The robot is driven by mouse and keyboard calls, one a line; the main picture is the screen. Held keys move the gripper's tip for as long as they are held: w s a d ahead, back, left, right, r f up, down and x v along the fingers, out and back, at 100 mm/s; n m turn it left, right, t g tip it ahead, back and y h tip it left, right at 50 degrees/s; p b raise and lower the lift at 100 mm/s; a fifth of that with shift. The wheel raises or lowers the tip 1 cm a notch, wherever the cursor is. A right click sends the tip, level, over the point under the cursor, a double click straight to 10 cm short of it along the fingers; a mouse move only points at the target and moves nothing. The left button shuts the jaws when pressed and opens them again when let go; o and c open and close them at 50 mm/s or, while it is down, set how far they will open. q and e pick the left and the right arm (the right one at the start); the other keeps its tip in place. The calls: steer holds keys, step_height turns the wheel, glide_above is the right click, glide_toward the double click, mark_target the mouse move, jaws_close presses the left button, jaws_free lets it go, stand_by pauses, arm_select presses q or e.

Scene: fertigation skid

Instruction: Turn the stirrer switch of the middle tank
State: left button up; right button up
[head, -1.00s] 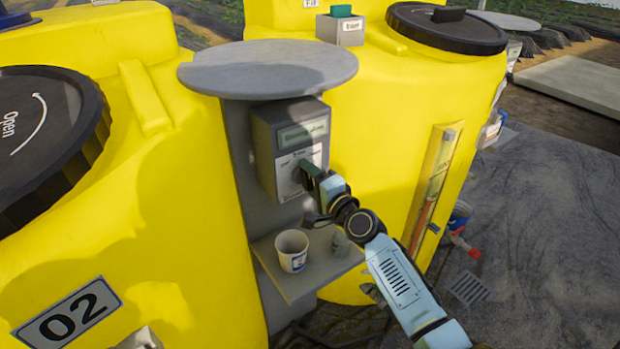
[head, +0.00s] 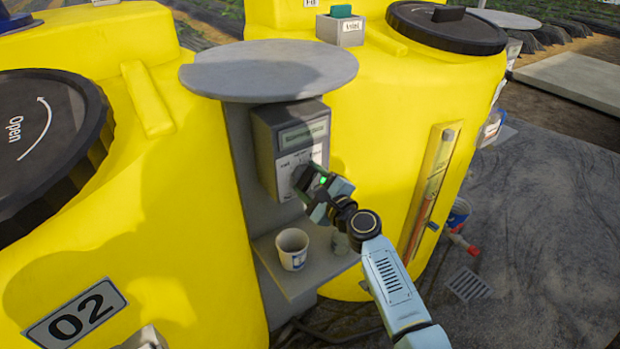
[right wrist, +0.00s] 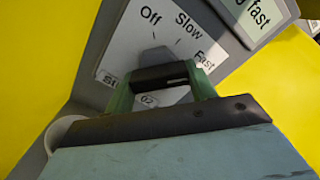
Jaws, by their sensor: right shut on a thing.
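The stirrer switch box (head: 283,135) is grey and stands on a grey post between two yellow tanks; the tank (head: 160,230) at the left bears an 02 plate. My right gripper (head: 304,181) is at the knob on the box's front and covers it in the head view. In the right wrist view the right gripper (right wrist: 160,88) is shut on the switch knob (right wrist: 157,56), whose grey tip shows between the fingers. The switch plate (right wrist: 128,40) reads Off, Slow and Fast, with 02 below. The tip points up between Off and Slow. My left gripper is out of view.
A round grey top (head: 268,69) overhangs the box. The right tank (head: 385,100) has a level gauge (head: 430,190) near my right arm.

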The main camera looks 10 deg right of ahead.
steer(key=shift+m, duration=0.6)
steer(key=o, duration=1)
steer(key=shift+s, duration=0.1)
steer(key=p+v, duration=0.1)
steer(key=v, duration=1.2)
steer(key=shift+s+d+p, duration=0.1)
steer(key=shift+p, duration=0.25)
